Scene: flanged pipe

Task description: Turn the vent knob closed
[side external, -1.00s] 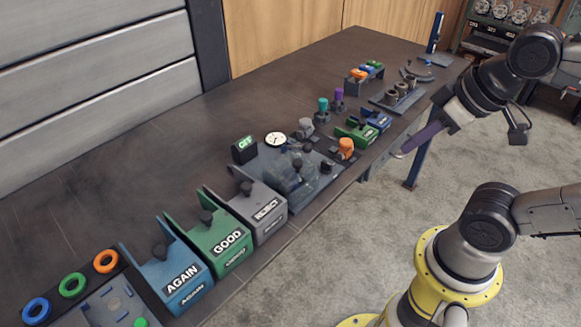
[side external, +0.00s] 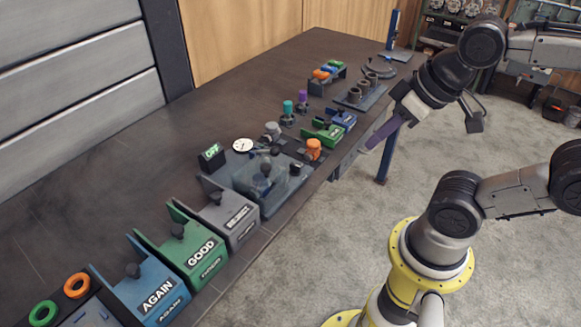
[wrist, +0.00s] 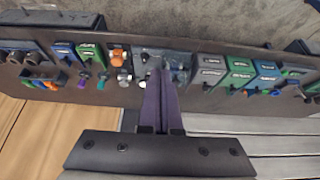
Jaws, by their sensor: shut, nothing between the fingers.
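No knob in view carries a readable vent label, so I cannot tell which one is the vent knob. A grey-blue fixture plate (side external: 241,163) carries a clear box (side external: 268,182) with a dark knob inside. At its right end are an orange knob (side external: 314,148) and a grey knob (side external: 272,130). The orange knob also shows in the wrist view (wrist: 118,57). My gripper (side external: 365,150), with long purple fingers, is shut and empty. It hangs off the table's front edge, right of the orange knob and apart from it. In the wrist view my fingertips (wrist: 160,74) point toward the plate.
A lit display (side external: 211,156) and a white dial (side external: 242,145) stand at the plate's back. AGAIN (side external: 155,293), GOOD (side external: 198,247) and REJECT (side external: 236,215) bins line the left. Teal (side external: 288,107) and purple (side external: 302,97) knobs stand behind. The table's back left is clear.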

